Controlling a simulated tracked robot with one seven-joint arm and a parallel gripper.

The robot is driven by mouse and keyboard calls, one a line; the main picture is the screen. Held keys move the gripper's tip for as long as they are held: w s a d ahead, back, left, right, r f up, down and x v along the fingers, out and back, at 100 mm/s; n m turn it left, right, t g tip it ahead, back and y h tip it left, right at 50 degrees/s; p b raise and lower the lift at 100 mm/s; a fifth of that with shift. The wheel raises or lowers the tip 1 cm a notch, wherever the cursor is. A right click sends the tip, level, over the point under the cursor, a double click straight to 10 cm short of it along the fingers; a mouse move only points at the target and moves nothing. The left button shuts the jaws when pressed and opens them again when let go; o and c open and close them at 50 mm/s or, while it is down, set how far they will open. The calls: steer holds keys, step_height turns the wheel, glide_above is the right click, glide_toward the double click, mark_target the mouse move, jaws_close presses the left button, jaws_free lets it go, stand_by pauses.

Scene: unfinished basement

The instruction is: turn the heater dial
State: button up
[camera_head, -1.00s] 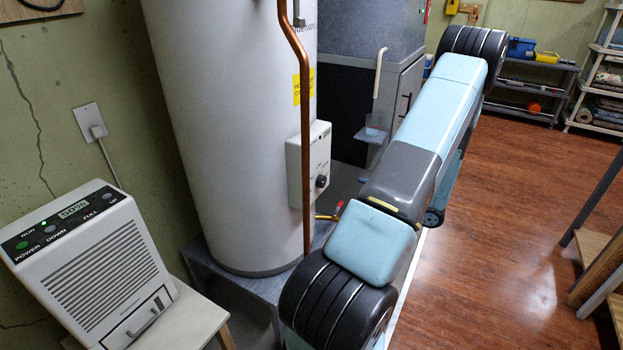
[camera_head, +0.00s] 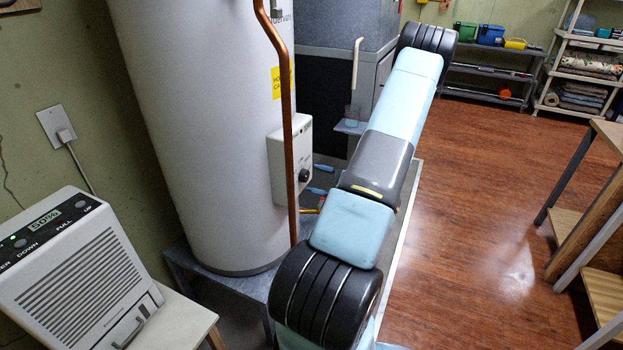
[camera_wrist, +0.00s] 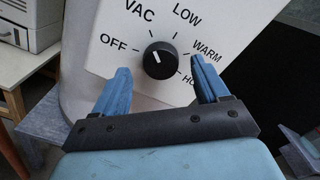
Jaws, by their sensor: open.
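The heater dial (camera_wrist: 160,60) is a round black knob on a white control box (camera_head: 290,165) on the tank. In the wrist view its labels read OFF, VAC, LOW, WARM and a partly covered HOT. Its pale mark points up and slightly left, roughly toward VAC. The dial also shows in the head view (camera_head: 305,174). My gripper (camera_wrist: 160,70) is open, its blue fingers to the left and right of the dial in the picture. I see no clear contact. In the head view its blue fingertips (camera_head: 319,180) stick out just right of the box.
A copper pipe (camera_head: 287,130) runs down in front of the white tank (camera_head: 190,130), close left of the dial. A dehumidifier (camera_head: 80,275) stands on a small table at left. A grey cabinet (camera_head: 345,65) is behind.

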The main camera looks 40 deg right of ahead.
steer(key=shift+x, duration=1.2)
steer(key=c, duration=1)
steer(key=shift+c, duration=0.2)
steer(key=shift+m, duration=0.4)
steer(key=m, duration=0.4)
steer(key=shift+d+m, duration=0.1)
steer(key=shift+m, duration=2.4)
